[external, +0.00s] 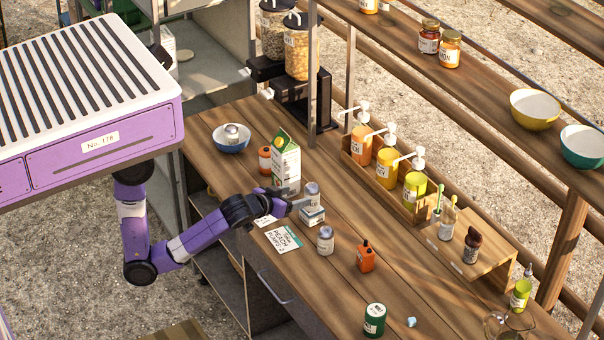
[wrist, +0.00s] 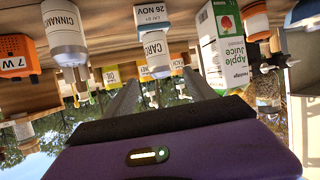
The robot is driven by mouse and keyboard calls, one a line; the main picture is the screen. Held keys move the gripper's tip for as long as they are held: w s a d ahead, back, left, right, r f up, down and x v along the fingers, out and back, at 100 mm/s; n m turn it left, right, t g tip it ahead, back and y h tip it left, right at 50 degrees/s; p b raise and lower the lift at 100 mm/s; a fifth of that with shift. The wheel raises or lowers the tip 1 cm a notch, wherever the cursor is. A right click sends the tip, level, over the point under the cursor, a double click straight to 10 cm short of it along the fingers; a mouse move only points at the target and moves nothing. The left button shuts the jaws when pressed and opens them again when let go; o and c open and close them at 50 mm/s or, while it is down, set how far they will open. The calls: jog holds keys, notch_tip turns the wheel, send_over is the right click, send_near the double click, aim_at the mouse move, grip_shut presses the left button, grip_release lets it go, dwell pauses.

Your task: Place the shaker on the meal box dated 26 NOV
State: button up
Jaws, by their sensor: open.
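A grey-capped shaker (external: 312,191), its label starting "CARD", stands upright on a small white meal box (external: 312,216). In the upside-down wrist view the shaker (wrist: 155,50) touches the box (wrist: 152,14), whose label reads 26 NOV. My gripper (external: 302,199) is open beside the shaker, and in the wrist view its fingers (wrist: 160,98) point toward it, one on each side and apart from it. A second shaker (external: 325,240), labelled as cinnamon (wrist: 64,30), stands on the worktop. Another similar one (external: 232,132) sits in the blue bowl (external: 230,145).
An apple juice carton (external: 286,165) stands close behind my gripper, with an orange jar (external: 265,160) beside it. Printed cards (external: 284,239) lie near the front edge. An orange device (external: 366,257) and a green tin (external: 374,320) stand rightward. Pump bottles (external: 386,168) line the back.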

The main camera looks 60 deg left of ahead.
jog(key=s+f, duration=0.1)
jog(key=s+f+m+h, duration=0.1)
jog(key=s+f, duration=0.1)
jog(key=s+f+m+h, duration=0.1)
jog(key=f, duration=0.1)
jog(key=shift+s+a+f, duration=0.2)
jog(key=shift+s+a, duration=0.15)
jog(key=shift+s, duration=0.05)
jog(key=s+f+m+h, duration=0.2)
jog(key=s+f, duration=0.1)
jog(key=s, duration=0.5)
jog(key=s+a+r+t, duration=0.1)
jog(key=s+r, duration=0.1)
jog(key=s, duration=0.6)
jog(key=s+a+r+t, duration=0.1)
jog(key=s+a+r, duration=0.1)
jog(key=s, duration=0.6)
jog(key=shift+s+r, duration=0.4)
jog(key=shift+r, duration=0.05)
